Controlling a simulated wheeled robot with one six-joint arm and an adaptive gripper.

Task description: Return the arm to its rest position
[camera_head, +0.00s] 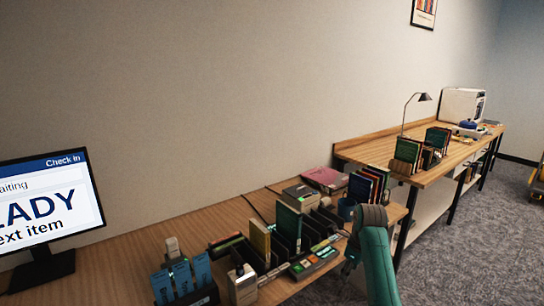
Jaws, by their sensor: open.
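My arm (377,262) shows at the lower right of the head view as a teal link with a grey joint at its top. It stands in front of the near desk's right end. A second teal part lies close on its left side, with a small dark piece low beside it. The fingers of my gripper cannot be made out in this view, so what is between them is hidden.
The near desk (125,240) holds a monitor (50,205), blue upright items (182,276), a dark slotted sorter with books, and a pink folder (324,179). A longer bench (450,160) with a lamp stands behind at right. Carpet (470,245) is clear right of my arm.

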